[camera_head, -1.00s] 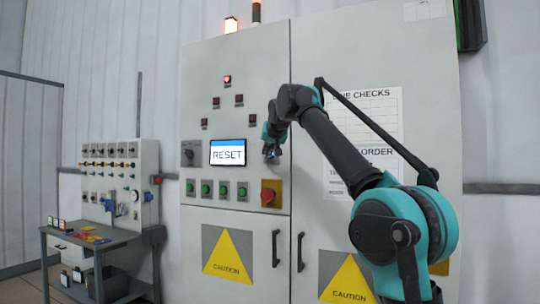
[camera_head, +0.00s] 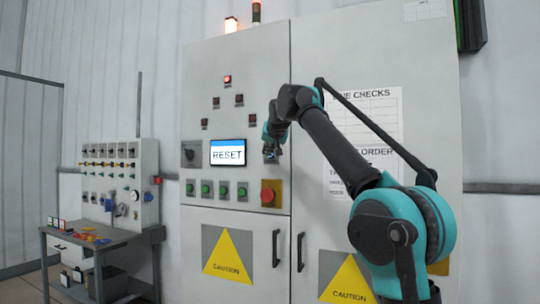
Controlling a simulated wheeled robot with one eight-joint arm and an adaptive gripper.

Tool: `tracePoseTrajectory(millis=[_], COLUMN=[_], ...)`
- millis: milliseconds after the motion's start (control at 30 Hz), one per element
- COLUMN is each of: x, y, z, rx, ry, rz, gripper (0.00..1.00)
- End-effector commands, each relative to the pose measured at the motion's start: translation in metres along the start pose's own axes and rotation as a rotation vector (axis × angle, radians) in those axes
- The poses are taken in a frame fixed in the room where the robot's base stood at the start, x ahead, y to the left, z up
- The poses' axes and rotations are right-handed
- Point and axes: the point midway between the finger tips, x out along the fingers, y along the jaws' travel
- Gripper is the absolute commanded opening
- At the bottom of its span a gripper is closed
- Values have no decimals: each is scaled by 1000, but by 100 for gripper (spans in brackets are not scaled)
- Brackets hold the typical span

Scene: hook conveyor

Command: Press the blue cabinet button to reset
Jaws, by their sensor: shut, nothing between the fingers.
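The grey cabinet (camera_head: 235,90) has a small lit screen (camera_head: 228,152) reading RESET. My gripper (camera_head: 270,154) is shut and empty, at the cabinet's face just right of the screen. A small bit of blue shows at the fingertips, most likely the blue button, but my gripper covers most of it. I cannot tell whether the fingertips touch it or stop just short.
A red emergency button on a yellow plate (camera_head: 277,193) sits just below my gripper. Green buttons (camera_head: 206,189) line the panel under the screen. Door handles (camera_head: 276,248) stick out lower down. A side bench (camera_head: 95,242) stands at the left.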

Motion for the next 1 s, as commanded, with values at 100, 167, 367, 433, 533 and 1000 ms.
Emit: tracePoseTrajectory(millis=[100, 167, 367, 433, 533, 1000], x=[3, 3, 3, 4, 4, 7], y=[2, 3, 3, 3, 3, 5], z=[-2, -3, -3, -3, -3, -5], rx=[1, 0, 0, 0, 0, 0], ry=[0, 0, 0, 0, 0, 0], rz=[0, 0, 0, 0, 0, 0], gripper=[0, 0, 0, 0, 0, 0])
